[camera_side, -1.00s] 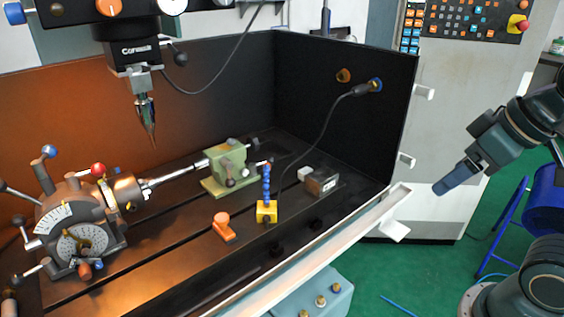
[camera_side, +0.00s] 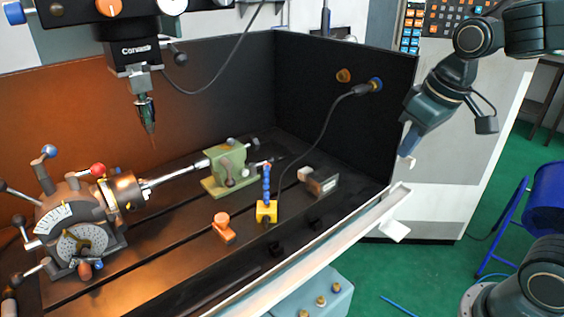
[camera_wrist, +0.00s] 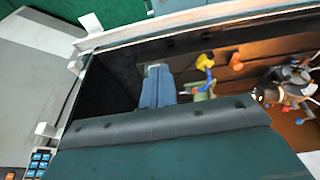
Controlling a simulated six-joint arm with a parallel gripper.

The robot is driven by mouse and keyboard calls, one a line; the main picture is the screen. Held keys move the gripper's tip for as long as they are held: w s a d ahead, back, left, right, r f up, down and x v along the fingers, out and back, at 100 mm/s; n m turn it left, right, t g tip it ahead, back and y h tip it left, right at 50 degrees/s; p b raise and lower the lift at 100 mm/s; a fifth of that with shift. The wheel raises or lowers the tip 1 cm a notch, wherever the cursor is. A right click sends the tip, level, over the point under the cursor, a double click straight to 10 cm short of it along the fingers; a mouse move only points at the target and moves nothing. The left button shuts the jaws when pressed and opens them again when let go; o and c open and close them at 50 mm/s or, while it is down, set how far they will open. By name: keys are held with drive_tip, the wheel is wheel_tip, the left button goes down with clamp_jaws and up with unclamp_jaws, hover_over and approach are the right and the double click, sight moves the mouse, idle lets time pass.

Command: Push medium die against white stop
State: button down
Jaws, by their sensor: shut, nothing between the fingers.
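A small white block (camera_side: 305,173), which looks like the white stop, sits on the dark machine bed towards its right end. A dark grey block with a pale mark (camera_side: 322,184), which may be the medium die, stands just right of and in front of it. I cannot tell whether the two touch. My gripper (camera_side: 407,147) is shut and empty, above and to the right of both blocks, near the enclosure's right wall edge. In the wrist view its blue fingers (camera_wrist: 156,88) are together and point over the bed; I cannot make out either block there.
A yellow base with a blue jointed hose (camera_side: 266,210) stands left of the blocks. A green tailstock (camera_side: 228,170) and an orange piece (camera_side: 223,227) are further left. The black side wall (camera_side: 345,120) and pale front rail (camera_side: 330,245) bound the bed.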

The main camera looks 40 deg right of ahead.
sight(325, 175)
drive_tip(key=w+d+f+g, duration=0.1)
drive_tip(key=w+d+f, duration=0.2)
drive_tip(key=w+f, duration=0.3)
drive_tip(key=w+d+f+g, duration=0.2)
drive_tip(key=w+f, duration=0.5)
drive_tip(key=w, duration=0.3)
drive_tip(key=shift+w+d+f+g, duration=0.2)
drive_tip(key=shift+d+f+g, duration=0.1)
drive_tip(key=shift+d, duration=0.1)
drive_tip(key=w+f, duration=0.4)
drive_tip(key=f, duration=0.5)
drive_tip(key=shift+f, duration=0.4)
drive_tip(key=shift+w, duration=1.7)
